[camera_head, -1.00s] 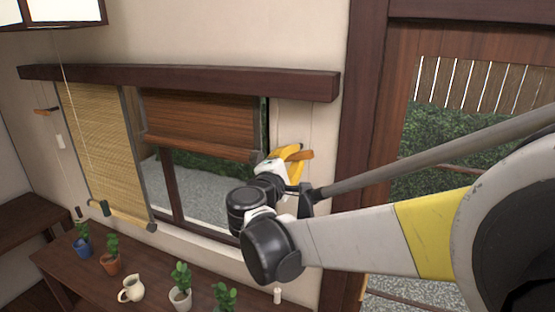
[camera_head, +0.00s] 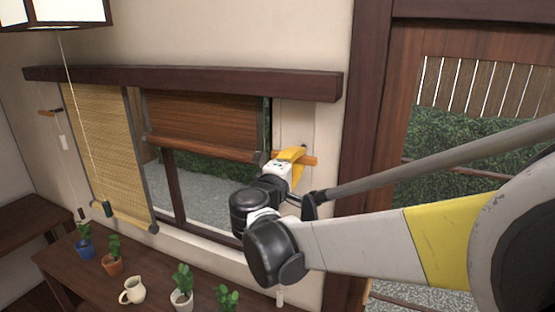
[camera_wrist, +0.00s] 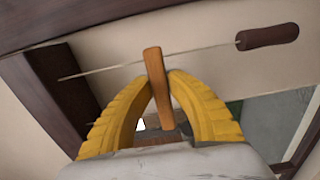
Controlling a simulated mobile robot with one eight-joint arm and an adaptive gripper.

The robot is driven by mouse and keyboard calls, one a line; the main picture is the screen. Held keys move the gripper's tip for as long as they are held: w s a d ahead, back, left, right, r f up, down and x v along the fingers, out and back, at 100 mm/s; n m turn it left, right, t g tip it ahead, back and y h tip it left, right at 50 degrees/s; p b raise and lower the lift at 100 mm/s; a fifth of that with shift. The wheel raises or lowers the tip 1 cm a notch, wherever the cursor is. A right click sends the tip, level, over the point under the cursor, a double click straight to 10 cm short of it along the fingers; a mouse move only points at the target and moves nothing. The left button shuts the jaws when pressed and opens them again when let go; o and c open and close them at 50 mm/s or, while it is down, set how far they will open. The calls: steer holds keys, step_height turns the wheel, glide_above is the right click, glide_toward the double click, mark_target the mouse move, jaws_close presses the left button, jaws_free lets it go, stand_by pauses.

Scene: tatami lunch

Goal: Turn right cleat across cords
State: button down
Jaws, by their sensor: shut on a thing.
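The right cleat (camera_head: 309,161) is a small orange-brown wooden bar on the wall right of the right window. In the head view it lies nearly level, across the line of the thin vertical cord. My gripper (camera_head: 290,155) has yellow fingers and is shut on the cleat. In the wrist view the cleat (camera_wrist: 156,80) stands upright between the two fingertips of my gripper (camera_wrist: 160,78). A pale cord (camera_wrist: 200,48) crosses behind or against it, running to a dark brown pull (camera_wrist: 268,35). Whether cord and cleat touch is unclear.
A rolled wooden blind (camera_head: 205,125) hangs left of the cleat, and a bamboo blind (camera_head: 103,150) hangs farther left. Another cleat (camera_head: 50,113) is on the far left wall. Below is a shelf with potted plants (camera_head: 182,280) and a jug (camera_head: 132,291). A dark post (camera_head: 352,150) stands right.

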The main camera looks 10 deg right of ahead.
steer(key=c, duration=1.3)
jaws_free()
steer(key=v, duration=1.2)
